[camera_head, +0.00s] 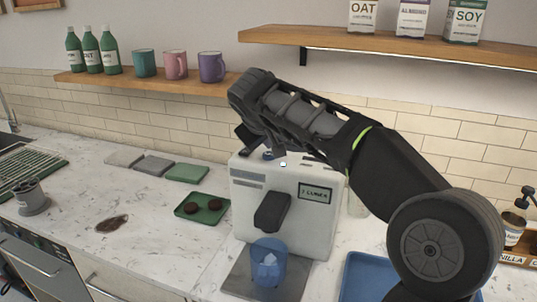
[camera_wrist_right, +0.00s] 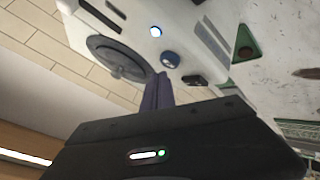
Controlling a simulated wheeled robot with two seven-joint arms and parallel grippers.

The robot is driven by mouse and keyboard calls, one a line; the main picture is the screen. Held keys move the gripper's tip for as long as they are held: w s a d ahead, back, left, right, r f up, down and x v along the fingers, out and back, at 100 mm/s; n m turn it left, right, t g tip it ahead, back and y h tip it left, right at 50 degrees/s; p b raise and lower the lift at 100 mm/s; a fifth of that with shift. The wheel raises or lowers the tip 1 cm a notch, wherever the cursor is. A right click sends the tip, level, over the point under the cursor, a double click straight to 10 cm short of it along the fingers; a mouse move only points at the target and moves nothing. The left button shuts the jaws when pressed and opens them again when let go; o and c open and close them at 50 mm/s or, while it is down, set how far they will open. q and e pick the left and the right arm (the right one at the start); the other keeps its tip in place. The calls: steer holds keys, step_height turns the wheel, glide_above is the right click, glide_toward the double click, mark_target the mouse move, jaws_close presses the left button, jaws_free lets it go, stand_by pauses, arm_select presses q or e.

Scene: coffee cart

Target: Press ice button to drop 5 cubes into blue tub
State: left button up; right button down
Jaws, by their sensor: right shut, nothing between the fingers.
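The white ice machine (camera_head: 318,222) stands on the counter, with a small display (camera_head: 315,193) that seems to read "7 CUBES" and a dark spout (camera_head: 272,211). The blue tub (camera_head: 268,272) stands upright below the spout, with pale ice inside. My right gripper (camera_head: 266,146) is shut and empty over the machine's top. In the right wrist view its fingers (camera_wrist_right: 158,92) point at the machine, close to a round blue button (camera_wrist_right: 170,60); I cannot tell whether they touch it. A lit round spot (camera_wrist_right: 155,32) shows nearby. My left gripper is out of view.
A green tray (camera_head: 222,214) with dark round items lies left of the machine. A blue tray (camera_head: 358,272) lies to its right. Shelves with mugs (camera_head: 176,65) and cartons (camera_head: 414,18) hang above.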

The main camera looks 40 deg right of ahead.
mark_target(268, 156)
stand_by(0.7)
steer(key=shift+f+b, duration=0.45)
steer(key=shift+f+b, duration=0.5)
steer(key=shift+f, duration=0.05)
stand_by(0.6)
steer(key=shift+r, duration=0.1)
steer(key=shift+r+p, duration=0.8)
steer(key=shift+r, duration=0.1)
steer(key=shift+r+p, duration=2.05)
steer(key=shift+r, duration=0.45)
stand_by(0.8)
